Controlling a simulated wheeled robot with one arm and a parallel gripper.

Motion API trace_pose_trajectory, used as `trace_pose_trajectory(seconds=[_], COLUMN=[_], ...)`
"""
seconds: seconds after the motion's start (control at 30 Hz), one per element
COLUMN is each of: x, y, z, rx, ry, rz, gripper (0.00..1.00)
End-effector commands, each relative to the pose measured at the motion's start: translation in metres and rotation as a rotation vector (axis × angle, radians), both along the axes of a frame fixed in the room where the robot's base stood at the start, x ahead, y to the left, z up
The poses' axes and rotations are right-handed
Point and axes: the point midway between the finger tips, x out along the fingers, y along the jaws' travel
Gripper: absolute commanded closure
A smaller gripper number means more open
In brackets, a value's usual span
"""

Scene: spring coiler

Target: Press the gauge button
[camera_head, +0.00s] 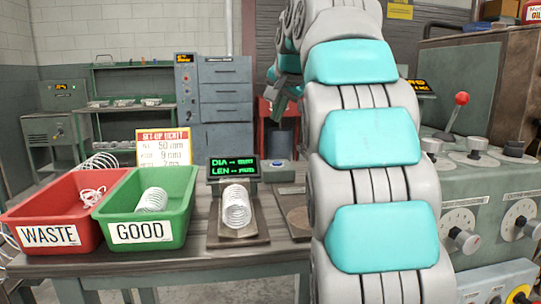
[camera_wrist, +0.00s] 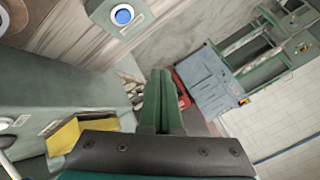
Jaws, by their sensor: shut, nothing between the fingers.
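The gauge (camera_head: 233,168) stands on the bench with a dark display reading "DIA -- mm" and "LEN -- mm" in green. A white coil spring (camera_head: 237,207) lies in its cradle. The gauge button is a blue round cap on a small grey-green box (camera_head: 278,172), right of the display. In the wrist view the blue button (camera_wrist: 123,14) shows at the top, left of the fingers. My gripper (camera_head: 280,108) is above and behind the button box in the head view, apart from it. Its green fingers (camera_wrist: 160,72) are together and empty in the wrist view.
A green GOOD bin (camera_head: 180,223) with a spring and a red WASTE bin (camera_head: 50,207) stand at left. A set-up ticket (camera_head: 163,146) stands behind them. The coiler machine with knobs and a red-topped lever (camera_head: 461,99) is at right. My arm hides part of the bench.

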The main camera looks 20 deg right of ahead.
Motion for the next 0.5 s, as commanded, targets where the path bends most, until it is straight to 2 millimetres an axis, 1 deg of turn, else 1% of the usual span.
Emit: trace_pose_trajectory(seconds=[0.33,0.5], x=[0.0003,0.0003], y=[-0.0006,-0.0004], z=[0.0009,-0.0030], rx=[0.001,0.002], ry=[-0.002,0.000], rz=[-0.002,-0.001], gripper=[1.00,1.00])
